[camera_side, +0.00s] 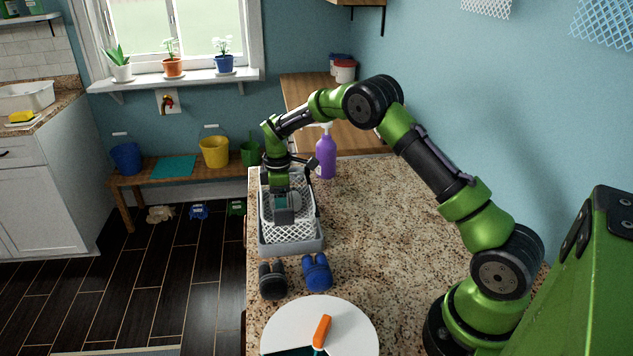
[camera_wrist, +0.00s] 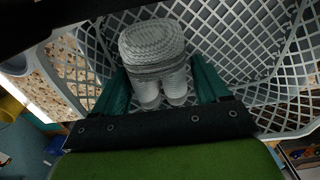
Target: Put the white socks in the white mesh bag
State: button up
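The white mesh bag (camera_side: 283,229) stands open in a grey tray on the counter. Its lattice wall fills much of the wrist view (camera_wrist: 235,35). The white socks (camera_wrist: 152,48), a ribbed rolled bundle with two rounded ends towards me, are between the two teal fingers of my gripper (camera_wrist: 160,85), inside the bag's outline. A finger stands close on each side of the bundle; I cannot tell whether they press on it. In the side view my gripper (camera_side: 284,208) points down into the bag's mouth, and the socks are not clearly visible there.
Black socks (camera_side: 272,281) and blue socks (camera_side: 317,273) lie just in front of the grey tray (camera_side: 291,248). A purple pump bottle (camera_side: 326,156) stands behind the bag to the right. A round white board (camera_side: 350,318) with an orange-handled tool is nearest. The counter's right side is clear.

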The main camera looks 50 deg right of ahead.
notch_tip(320, 180, up, 12)
jog(key=shift+f, duration=0.1)
jog(key=s+a+r+m+t+y, duration=0.1)
jog(key=s+a+r+m+t, duration=0.45)
jog(key=s+r, duration=0.85)
jog(key=s+a+f+m+t, duration=0.1)
jog(key=s+a+m, duration=0.2)
jog(key=s, duration=0.4)
jog(key=s+a+f+m+y, duration=0.1)
jog(key=s+a+m, duration=0.3)
jog(key=s, duration=0.4)
jog(key=shift+s+f+t, duration=0.15)
jog(key=shift+f+t, duration=0.2)
